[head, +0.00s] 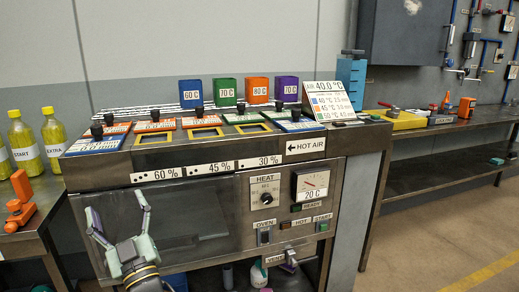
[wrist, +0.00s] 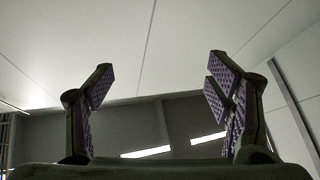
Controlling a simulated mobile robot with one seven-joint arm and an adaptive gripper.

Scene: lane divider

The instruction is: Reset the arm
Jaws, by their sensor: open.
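My gripper (head: 118,222) is at the lower left of the head view, pointing up in front of the dark oven window of the metal machine (head: 215,168). Its two fingers stand apart with nothing between them. In the wrist view my gripper (wrist: 160,88) also shows spread fingers with purple ridged pads. The arm below the wrist is mostly cut off by the lower edge of the head view.
Yellow bottles (head: 54,140) and an orange clamp-like tool (head: 20,202) stand on the left bench. Coloured bins (head: 225,92) and an air sign (head: 328,101) top the machine. A bench (head: 430,125) with tools runs along the right. The floor (head: 440,230) at right is clear.

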